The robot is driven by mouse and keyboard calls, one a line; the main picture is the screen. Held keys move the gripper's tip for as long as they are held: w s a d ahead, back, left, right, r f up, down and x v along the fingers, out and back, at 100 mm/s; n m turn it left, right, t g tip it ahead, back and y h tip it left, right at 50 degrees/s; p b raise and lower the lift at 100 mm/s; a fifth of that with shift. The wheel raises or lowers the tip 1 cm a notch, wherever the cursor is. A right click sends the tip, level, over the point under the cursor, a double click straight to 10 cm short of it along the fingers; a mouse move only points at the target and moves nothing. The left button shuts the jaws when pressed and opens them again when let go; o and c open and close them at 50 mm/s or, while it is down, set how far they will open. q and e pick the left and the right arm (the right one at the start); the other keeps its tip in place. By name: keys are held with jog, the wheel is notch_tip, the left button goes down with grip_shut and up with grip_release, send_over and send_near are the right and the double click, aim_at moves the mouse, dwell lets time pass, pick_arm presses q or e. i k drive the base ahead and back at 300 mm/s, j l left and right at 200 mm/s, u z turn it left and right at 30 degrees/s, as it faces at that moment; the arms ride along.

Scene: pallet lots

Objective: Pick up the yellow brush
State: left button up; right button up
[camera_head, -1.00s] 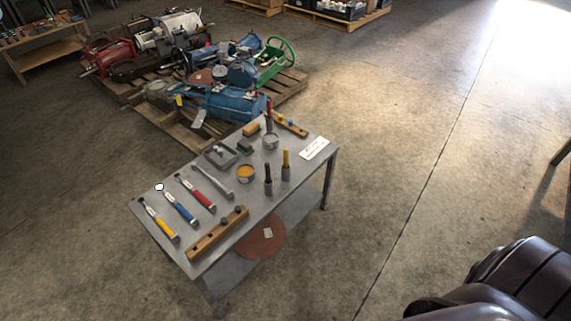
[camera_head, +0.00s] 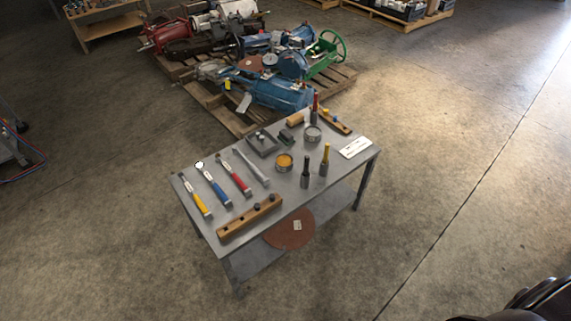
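The yellow brush (camera_head: 325,160) appears to be the upright piece with a yellow handle and a grey lower part. It stands on the grey metal table (camera_head: 345,172) near its right front edge. A similar dark-handled piece (camera_head: 305,173) stands just left of it. A red-topped one (camera_head: 314,109) stands farther back. Neither of my grippers is in view, so nothing shows in contact with the brush.
Yellow (camera_head: 201,206), blue (camera_head: 216,187) and red (camera_head: 234,175) handled tools lie at the table's left. Cans (camera_head: 284,163) and a white card (camera_head: 355,148) are near the brush. Pallets of machinery (camera_head: 281,92) stand behind; floor at right is clear.

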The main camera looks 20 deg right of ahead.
aim_at(326, 153)
jog(key=l+u, duration=0.1)
jog(key=u, duration=0.35)
jog(key=l+u, duration=0.35)
jog(key=l, duration=0.4)
jog(key=k+l+u, duration=0.1)
jog(key=l+u, duration=0.3)
jog(key=l, duration=0.3)
